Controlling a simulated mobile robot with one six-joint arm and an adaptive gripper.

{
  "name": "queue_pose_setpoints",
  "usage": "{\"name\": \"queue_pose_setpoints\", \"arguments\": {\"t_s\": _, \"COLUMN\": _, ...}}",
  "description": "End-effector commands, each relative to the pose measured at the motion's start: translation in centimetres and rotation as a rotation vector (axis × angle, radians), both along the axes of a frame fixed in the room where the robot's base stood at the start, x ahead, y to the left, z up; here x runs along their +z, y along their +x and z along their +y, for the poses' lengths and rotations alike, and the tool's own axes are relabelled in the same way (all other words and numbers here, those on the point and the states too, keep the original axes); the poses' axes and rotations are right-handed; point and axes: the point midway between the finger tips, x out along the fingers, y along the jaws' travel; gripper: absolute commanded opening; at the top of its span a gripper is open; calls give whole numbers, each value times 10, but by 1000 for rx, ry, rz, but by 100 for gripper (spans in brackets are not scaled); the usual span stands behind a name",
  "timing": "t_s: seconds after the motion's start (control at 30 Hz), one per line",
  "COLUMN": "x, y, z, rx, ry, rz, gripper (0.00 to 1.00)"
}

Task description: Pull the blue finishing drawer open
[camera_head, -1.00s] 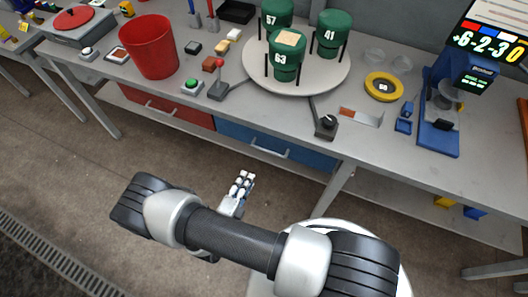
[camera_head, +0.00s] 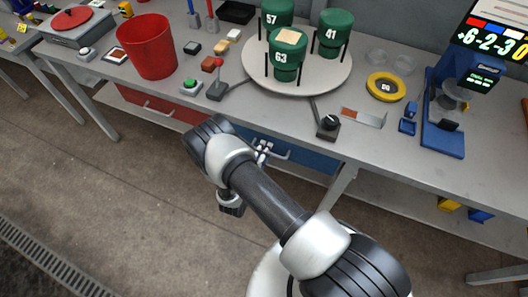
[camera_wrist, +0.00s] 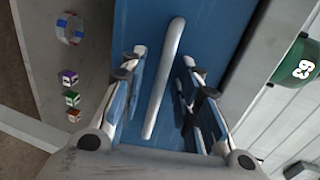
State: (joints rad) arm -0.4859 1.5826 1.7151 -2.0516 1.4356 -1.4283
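The blue drawer (camera_head: 312,157) is under the front edge of the workbench and looks closed; my arm hides part of its front. In the wrist view, the blue drawer front (camera_wrist: 210,25) fills the middle. Its pale bar handle (camera_wrist: 165,75) stands slightly tilted in the picture. My gripper (camera_wrist: 163,62) is open, with one finger on each side of the handle and visible gaps to both. In the head view, my gripper (camera_head: 262,148) is at the drawer front, partly hidden by my wrist.
A red drawer (camera_head: 160,105) is left of the blue one. The workbench (camera_head: 270,112) above bears a round white turntable (camera_head: 330,80) with green canisters (camera_head: 286,55), a red bucket (camera_head: 151,47) and a black knob box (camera_head: 328,127). A table leg (camera_head: 340,183) stands right of the drawer.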

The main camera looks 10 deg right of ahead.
Motion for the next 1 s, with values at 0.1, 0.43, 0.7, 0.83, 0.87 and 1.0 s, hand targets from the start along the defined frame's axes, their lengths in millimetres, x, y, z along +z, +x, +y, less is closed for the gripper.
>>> {"name": "queue_pose_setpoints", "arguments": {"t_s": 0.1, "x": 0, "y": 2, "z": -2, "rx": 0, "ry": 1, "rz": -1, "gripper": 30}}
{"name": "queue_pose_setpoints", "arguments": {"t_s": 0.43, "x": 0, "y": 2, "z": -1, "rx": 0, "ry": 1, "rz": -1, "gripper": 21}}
{"name": "queue_pose_setpoints", "arguments": {"t_s": 0.7, "x": 0, "y": 2, "z": -1, "rx": 0, "ry": 1, "rz": -1, "gripper": 3}}
{"name": "queue_pose_setpoints", "arguments": {"t_s": 0.83, "x": 0, "y": 2, "z": -1, "rx": 0, "ry": 1, "rz": -1, "gripper": 0}}
{"name": "queue_pose_setpoints", "arguments": {"t_s": 0.87, "x": 0, "y": 2, "z": -1, "rx": 0, "ry": 1, "rz": -1, "gripper": 0}}
{"name": "queue_pose_setpoints", "arguments": {"t_s": 1.0, "x": 0, "y": 2, "z": -1, "rx": 0, "ry": 1, "rz": -1, "gripper": 0}}
